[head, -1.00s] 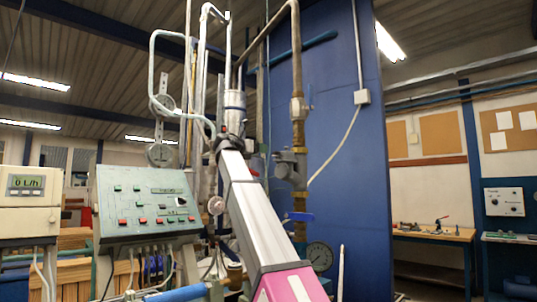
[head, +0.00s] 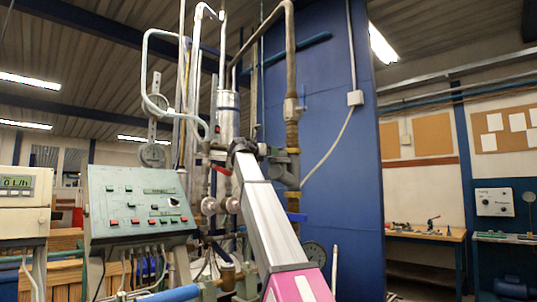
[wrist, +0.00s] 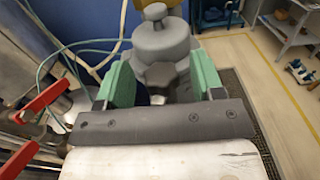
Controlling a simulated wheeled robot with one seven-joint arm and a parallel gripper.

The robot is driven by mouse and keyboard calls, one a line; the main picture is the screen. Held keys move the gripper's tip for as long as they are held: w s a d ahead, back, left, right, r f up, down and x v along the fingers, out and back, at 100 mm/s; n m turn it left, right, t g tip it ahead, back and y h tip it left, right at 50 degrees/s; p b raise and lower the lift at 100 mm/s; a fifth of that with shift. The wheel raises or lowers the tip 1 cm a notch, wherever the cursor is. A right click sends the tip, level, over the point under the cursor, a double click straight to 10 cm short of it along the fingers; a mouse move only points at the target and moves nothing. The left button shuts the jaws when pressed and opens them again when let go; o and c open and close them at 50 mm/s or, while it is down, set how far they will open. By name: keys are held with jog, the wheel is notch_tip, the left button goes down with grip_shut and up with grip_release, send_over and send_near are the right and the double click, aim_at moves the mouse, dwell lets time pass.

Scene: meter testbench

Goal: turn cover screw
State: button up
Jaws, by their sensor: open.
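In the wrist view, my gripper (wrist: 163,78) has two green fingers, spread apart with a gap between them. A grey fitting (wrist: 160,42) with a rounded body lies ahead of and partly between the fingers. A small knob-like screw head (wrist: 155,12) sits on its far end. I cannot tell whether either finger touches the fitting. In the head view, a grey fitting (head: 287,170) on the vertical pipe shows just right of the end of my arm. The arm hides most of my gripper and part of the fitting there.
A blue panel (head: 340,130) stands behind the pipes. Red-handled valves (wrist: 42,98) are close at the left in the wrist view. A green control box (head: 135,205) stands left of the pipes. Open floor (wrist: 285,125) shows at right in the wrist view.

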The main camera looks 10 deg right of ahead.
jog(key=c, duration=0.9)
jog(key=shift+g, duration=0.3)
jog(key=m+g+h, duration=0.1)
jog(key=m+g, duration=0.1)
jog(key=g, duration=0.1)
jog(key=m+g+h, duration=0.1)
jog(key=shift+w+a+r+m+h, duration=0.1)
jog(key=shift+w+m+h, duration=0.15)
jog(key=shift+m+h, duration=0.05)
jog(key=shift+m+g+h, duration=0.2)
jog(key=shift+m+g, duration=0.75)
jog(key=shift+g, duration=0.65)
jog(key=shift+m+g+h, duration=0.2)
jog(key=shift+m+g, duration=0.75)
jog(key=shift+g, duration=0.95)
jog(key=o, duration=0.9)
